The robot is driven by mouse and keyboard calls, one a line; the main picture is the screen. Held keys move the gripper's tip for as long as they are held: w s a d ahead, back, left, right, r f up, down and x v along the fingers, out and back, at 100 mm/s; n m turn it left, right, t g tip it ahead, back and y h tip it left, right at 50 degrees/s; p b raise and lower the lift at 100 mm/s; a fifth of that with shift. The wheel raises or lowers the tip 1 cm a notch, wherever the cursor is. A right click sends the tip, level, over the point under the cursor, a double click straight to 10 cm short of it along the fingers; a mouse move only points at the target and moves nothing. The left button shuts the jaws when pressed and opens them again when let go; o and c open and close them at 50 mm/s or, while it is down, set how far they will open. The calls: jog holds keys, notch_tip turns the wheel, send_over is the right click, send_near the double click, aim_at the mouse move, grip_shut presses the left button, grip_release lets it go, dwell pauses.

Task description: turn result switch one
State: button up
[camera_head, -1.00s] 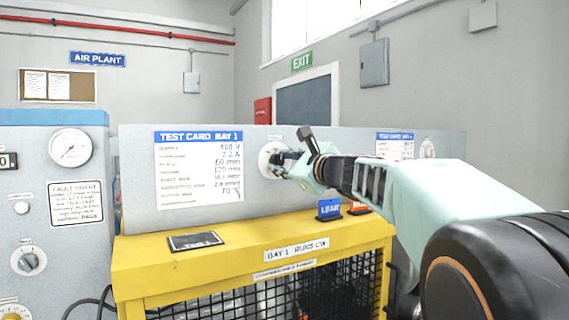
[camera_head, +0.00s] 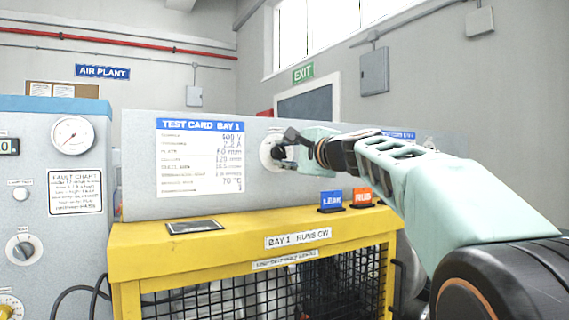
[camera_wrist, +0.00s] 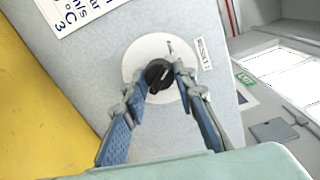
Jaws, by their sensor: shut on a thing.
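The result switch is a black knob (camera_wrist: 159,75) on a round white plate (camera_wrist: 135,62), set in the grey panel beside the test card. A light pointer line shows on the knob in the wrist view. My gripper (camera_wrist: 160,78) is shut on the knob, with one finger on each side of it. In the head view my gripper (camera_head: 283,152) reaches the switch from the right and hides part of the plate (camera_head: 266,151).
The test card (camera_head: 201,155) is left of the switch. The yellow bench (camera_head: 200,246) below carries a dark flat plate (camera_head: 194,227), a blue LEAK sign (camera_head: 331,201) and an orange RUB sign (camera_head: 362,196). A gauge panel (camera_head: 50,140) stands at left.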

jog(key=shift+n+b, duration=0.5)
jog(key=shift+n, duration=0.3)
jog(key=o, duration=1.2)
jog(key=shift+c, duration=0.2)
jog(key=v, duration=0.7)
jog(key=shift+s+d, duration=0.15)
jog(key=shift+s, duration=0.1)
